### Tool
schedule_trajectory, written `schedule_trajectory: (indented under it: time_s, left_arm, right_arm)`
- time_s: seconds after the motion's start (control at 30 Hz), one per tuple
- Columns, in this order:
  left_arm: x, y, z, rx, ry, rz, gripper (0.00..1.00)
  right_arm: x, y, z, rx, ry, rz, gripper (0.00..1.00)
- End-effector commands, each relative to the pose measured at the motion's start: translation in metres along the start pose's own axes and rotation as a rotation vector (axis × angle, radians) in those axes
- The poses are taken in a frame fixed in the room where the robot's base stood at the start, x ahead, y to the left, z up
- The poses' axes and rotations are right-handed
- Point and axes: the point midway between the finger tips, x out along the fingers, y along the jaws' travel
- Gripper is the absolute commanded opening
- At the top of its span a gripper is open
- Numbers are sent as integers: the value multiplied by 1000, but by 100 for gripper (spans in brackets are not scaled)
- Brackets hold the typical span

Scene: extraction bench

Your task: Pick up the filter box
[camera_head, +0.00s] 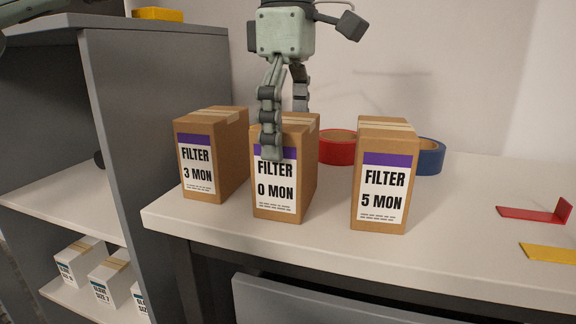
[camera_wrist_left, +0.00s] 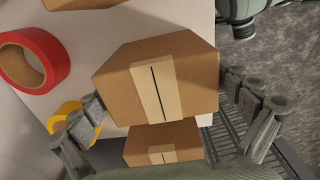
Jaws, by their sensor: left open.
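Three brown filter boxes stand upright in a row on the white bench. The left one (camera_head: 211,155) reads "3 MON", the middle one (camera_head: 307,180) "0 MON", the right one (camera_head: 385,175) "5 MON". My left gripper (camera_head: 286,132) is open and pointing down over the middle box, one finger in front of its label face and the other behind it. In the left wrist view the middle box (camera_wrist_left: 195,80) lies between the open fingers (camera_wrist_left: 165,98), with another box (camera_wrist_left: 140,147) below it. Contact is not clear. My right gripper is not in view.
Red tape (camera_head: 337,147) and blue tape (camera_head: 430,156) lie behind the boxes. Yellow tape (camera_wrist_left: 66,108) shows in the left wrist view. A red bracket (camera_head: 530,214) and a yellow piece (camera_head: 548,253) lie at right. A grey shelf (camera_head: 160,110) stands at left. The bench right of the boxes is mostly clear.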

Motion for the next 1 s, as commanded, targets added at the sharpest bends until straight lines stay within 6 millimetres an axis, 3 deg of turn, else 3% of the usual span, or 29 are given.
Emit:
schedule_trajectory:
  time_s: [0.27, 0.6, 0.83, 1.0]
  left_arm:
    - [3, 0, 0, 0, 0, 0, 99]
    - [2, 0, 0, 0, -1, 1, 59]
    - [0, 0, 0, 0, -1, 1, 59]
    - [-22, 0, 1, -1, -2, 4, 59]
  right_arm:
    - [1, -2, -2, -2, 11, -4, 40]
    - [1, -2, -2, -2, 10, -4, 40]
    - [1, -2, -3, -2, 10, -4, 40]
    - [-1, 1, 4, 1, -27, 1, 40]
